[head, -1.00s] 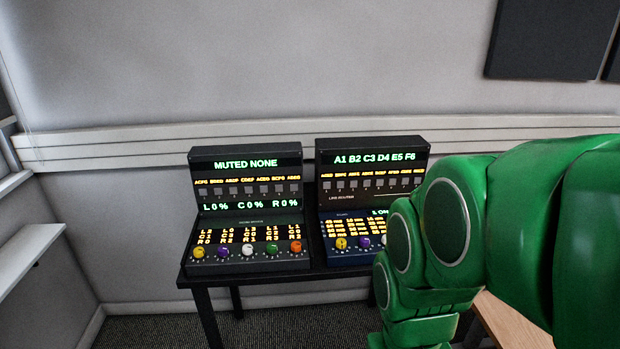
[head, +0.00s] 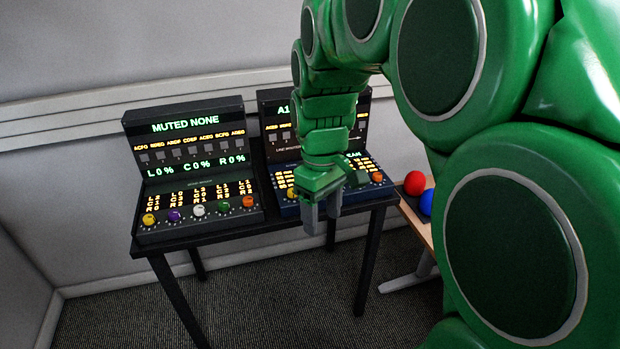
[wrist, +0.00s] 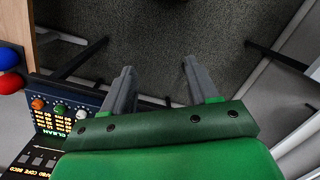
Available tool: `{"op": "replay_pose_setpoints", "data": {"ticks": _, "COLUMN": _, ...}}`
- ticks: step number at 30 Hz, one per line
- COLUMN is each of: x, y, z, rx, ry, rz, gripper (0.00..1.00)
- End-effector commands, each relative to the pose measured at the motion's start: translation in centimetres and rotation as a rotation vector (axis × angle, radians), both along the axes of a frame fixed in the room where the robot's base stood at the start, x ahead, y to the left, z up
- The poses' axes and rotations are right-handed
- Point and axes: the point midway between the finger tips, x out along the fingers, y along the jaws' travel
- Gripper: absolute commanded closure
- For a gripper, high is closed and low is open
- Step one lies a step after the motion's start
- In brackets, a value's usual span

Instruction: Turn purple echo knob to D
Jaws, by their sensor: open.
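A purple knob (head: 174,215) is on the left console (head: 200,238), second from the left in its knob row. The right console (head: 268,100) has a dark blue panel and its own knob row; its purple knob is hidden behind my arm and gripper. I cannot read which knob is labelled echo. My gripper (head: 322,219) is open and empty, pointing down in front of the right console. In the wrist view my gripper (wrist: 158,66) has floor between its spread fingers, and the right console's orange knob (wrist: 38,103), green knob (wrist: 60,108) and white knob (wrist: 81,114) lie at the left.
Both consoles stand on a black table (head: 150,248) against the wall. A wooden table (head: 412,222) at the right carries a red ball (head: 414,183) and a blue ball (head: 427,202). The floor (head: 260,290) in front of the black table is clear.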

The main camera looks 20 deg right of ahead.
Motion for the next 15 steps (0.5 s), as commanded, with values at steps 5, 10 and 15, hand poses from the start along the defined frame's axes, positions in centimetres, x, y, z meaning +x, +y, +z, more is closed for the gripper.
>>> {"op": "replay_pose_setpoints", "data": {"ticks": 5, "x": 4.6, "y": -0.6, "z": -0.3, "rx": 0.016, "ry": -0.009, "rz": 0.11, "gripper": 0.41}}
{"op": "replay_pose_setpoints", "data": {"ticks": 10, "x": 8.7, "y": -1.3, "z": -0.9, "rx": 0.03, "ry": -0.018, "rz": 0.214, "gripper": 0.41}}
{"op": "replay_pose_setpoints", "data": {"ticks": 15, "x": 12.7, "y": -2.1, "z": -1.7, "rx": 0.042, "ry": -0.028, "rz": 0.317, "gripper": 0.41}}
